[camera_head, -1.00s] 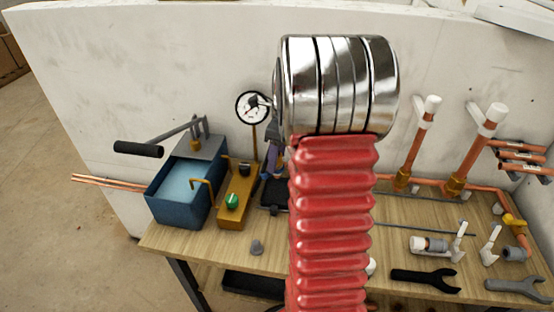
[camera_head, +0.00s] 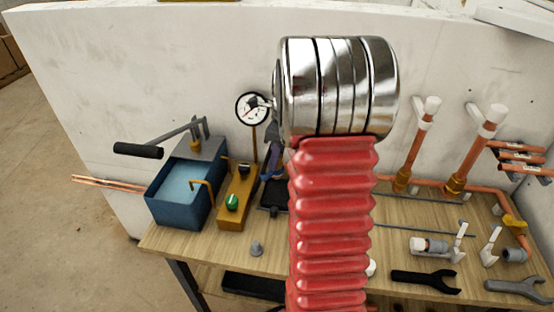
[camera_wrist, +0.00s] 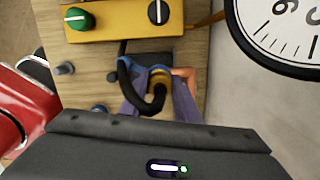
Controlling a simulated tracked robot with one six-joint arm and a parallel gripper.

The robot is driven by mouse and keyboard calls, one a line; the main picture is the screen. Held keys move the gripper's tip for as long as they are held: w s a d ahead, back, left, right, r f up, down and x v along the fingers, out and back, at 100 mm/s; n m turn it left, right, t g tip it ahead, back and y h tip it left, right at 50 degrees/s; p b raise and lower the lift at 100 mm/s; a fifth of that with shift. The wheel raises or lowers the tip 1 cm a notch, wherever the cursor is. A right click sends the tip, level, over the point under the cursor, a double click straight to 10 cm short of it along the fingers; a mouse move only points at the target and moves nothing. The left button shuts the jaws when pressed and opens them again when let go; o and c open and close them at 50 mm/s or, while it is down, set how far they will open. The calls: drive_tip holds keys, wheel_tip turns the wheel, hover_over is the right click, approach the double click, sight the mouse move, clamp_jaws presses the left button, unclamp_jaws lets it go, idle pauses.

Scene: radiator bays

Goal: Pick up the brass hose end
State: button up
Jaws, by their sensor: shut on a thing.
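The brass hose end (camera_wrist: 160,78) shows in the wrist view as a small brass-coloured collar, with a black hose looping in front of it. My gripper (camera_wrist: 158,86) has its purple-blue fingers closed around it, one on each side. The hose and fingers hide part of the brass. In the head view my gripper (camera_head: 272,170) shows only as a purple sliver beside my red arm, which hides the hose end there. I cannot tell whether the hose end is clear of the bench.
A yellow block (camera_head: 238,198) with a green knob and a pressure gauge (camera_head: 252,108) stand close to my gripper. A blue water tank (camera_head: 183,192) is to the left. A small grey cone (camera_head: 256,248) is near the front edge. Copper pipes (camera_head: 477,150) and wrenches (camera_head: 427,280) are at right.

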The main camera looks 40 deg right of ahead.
wheel_tip(320, 180, up, 7)
drive_tip(key=s+a, duration=0.3)
drive_tip(key=a, duration=0.1)
drive_tip(key=s+a, duration=0.4)
drive_tip(key=a, duration=0.1)
drive_tip(key=s+a, duration=0.4)
drive_tip(key=a, duration=0.1)
drive_tip(key=shift+a, duration=0.15)
idle(0.4)
drive_tip(key=shift+r, duration=0.15)
idle(0.5)
drive_tip(key=shift+r, duration=2.35)
drive_tip(key=shift+w+a+r, duration=0.1)
drive_tip(key=shift+w+a, duration=0.05)
